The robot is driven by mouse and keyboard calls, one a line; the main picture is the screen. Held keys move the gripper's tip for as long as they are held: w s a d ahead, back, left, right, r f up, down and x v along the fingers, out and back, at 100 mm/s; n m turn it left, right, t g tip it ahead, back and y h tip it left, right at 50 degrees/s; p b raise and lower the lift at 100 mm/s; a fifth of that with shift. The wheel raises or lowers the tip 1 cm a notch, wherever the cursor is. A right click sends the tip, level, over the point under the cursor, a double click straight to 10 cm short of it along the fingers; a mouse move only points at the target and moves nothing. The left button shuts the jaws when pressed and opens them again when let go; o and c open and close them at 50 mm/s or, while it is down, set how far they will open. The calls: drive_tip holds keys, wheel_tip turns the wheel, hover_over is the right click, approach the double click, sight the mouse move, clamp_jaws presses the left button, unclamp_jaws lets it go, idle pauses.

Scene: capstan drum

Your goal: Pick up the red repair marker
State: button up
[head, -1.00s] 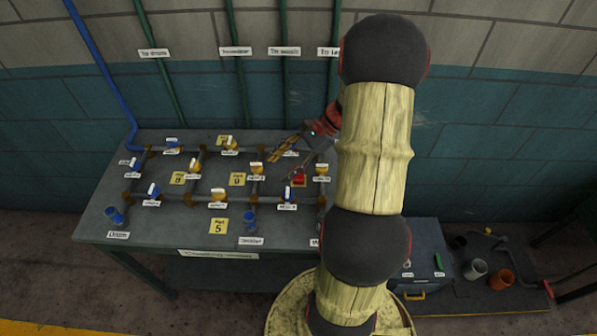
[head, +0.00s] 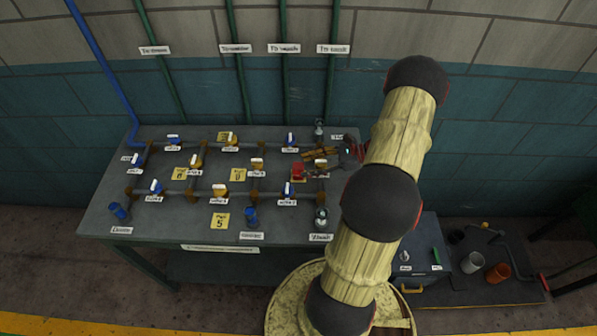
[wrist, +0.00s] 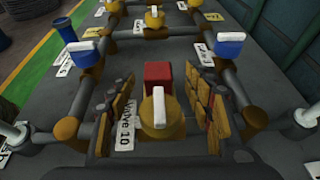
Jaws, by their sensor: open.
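The red repair marker (head: 298,171) is a small red block on the grey table, on the right part of the pipe grid. In the wrist view, the marker (wrist: 158,75) stands just beyond a yellow valve (wrist: 160,117) with a white handle, labelled Valve 10. My gripper (head: 312,164) is open, just right of the marker. In the wrist view, the fingers of my gripper (wrist: 160,106) spread on both sides of the yellow valve, with the marker ahead between their tips. The valve partly hides the marker's lower part. I see no clear contact with either.
Blue valves (wrist: 230,44) and yellow valves (head: 220,191) stand on pipes around the marker. A pipe (wrist: 235,90) runs close beside the right finger. Yellow cards (head: 219,222) lie on the table. A blue box (head: 420,262) stands right of the table.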

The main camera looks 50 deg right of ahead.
sight(298, 166)
drive_tip(key=x, duration=0.4)
drive_tip(key=shift+a+f+b, duration=0.1)
drive_tip(key=shift+a+b, duration=0.1)
drive_tip(key=shift+b, duration=0.15)
drive_tip(key=shift+c, duration=1.2)
drive_tip(key=c, duration=1.1)
drive_tip(key=shift+o, duration=0.2)
